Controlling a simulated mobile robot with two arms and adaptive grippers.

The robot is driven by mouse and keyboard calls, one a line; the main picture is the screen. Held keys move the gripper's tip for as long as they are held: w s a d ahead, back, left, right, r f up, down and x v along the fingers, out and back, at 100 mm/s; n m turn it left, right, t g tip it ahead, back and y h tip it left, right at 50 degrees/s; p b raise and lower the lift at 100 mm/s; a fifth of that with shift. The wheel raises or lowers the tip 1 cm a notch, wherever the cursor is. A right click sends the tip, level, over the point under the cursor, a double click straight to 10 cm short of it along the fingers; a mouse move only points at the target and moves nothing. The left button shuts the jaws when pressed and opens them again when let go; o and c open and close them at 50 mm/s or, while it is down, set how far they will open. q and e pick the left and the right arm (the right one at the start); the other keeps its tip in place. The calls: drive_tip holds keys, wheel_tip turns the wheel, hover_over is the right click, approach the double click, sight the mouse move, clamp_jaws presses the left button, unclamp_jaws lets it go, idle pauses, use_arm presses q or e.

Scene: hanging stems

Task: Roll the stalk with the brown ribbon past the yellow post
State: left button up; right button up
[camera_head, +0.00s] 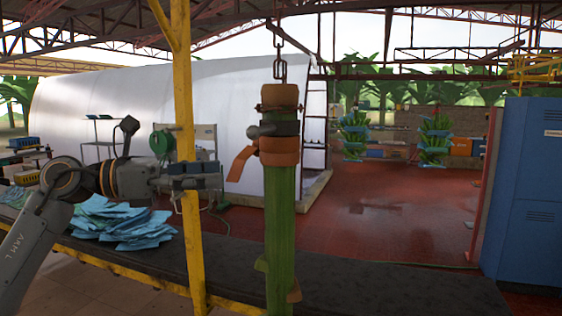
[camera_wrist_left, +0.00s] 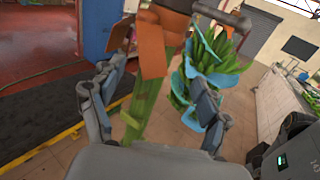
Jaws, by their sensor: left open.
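The green stalk (camera_head: 281,220) hangs upright from a chain in the middle of the head view. A brown ribbon (camera_head: 280,152) wraps its top, with a loose end sticking out left. A dark clamp with a short handle (camera_head: 270,129) sits around the top. The yellow post (camera_head: 183,90) stands left of the stalk. My left gripper (camera_head: 203,182) is open and overlaps the post in the head view, left of the stalk and apart from it. In the left wrist view, the stalk (camera_wrist_left: 147,108) and ribbon (camera_wrist_left: 152,45) appear beyond the open fingers (camera_wrist_left: 155,112). My right gripper is not visible.
A dark bench (camera_head: 380,278) with a yellow edge runs below the stalk. Blue sheets (camera_head: 122,222) lie on it at left. A blue cabinet (camera_head: 530,195) stands at right. Banana bunches (camera_head: 435,140) hang farther back; one bunch (camera_wrist_left: 205,70) shows behind the stalk in the wrist view.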

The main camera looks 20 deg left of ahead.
sight(279, 168)
use_arm(q)
drive_tip(key=p+x, duration=0.5)
drive_tip(key=x, duration=0.6)
drive_tip(key=shift+d+r, duration=0.15)
drive_tip(key=shift+d, duration=0.1)
drive_tip(key=shift+w+d+p, duration=0.2)
drive_tip(key=shift+d+p, duration=0.05)
drive_tip(key=shift+p, duration=0.1)
drive_tip(key=shift+w+d, duration=0.2)
drive_tip(key=shift+d, duration=0.05)
drive_tip(key=shift+c, duration=0.9)
drive_tip(key=c, duration=1.4)
drive_tip(key=shift+a, duration=0.1)
clamp_jaws()
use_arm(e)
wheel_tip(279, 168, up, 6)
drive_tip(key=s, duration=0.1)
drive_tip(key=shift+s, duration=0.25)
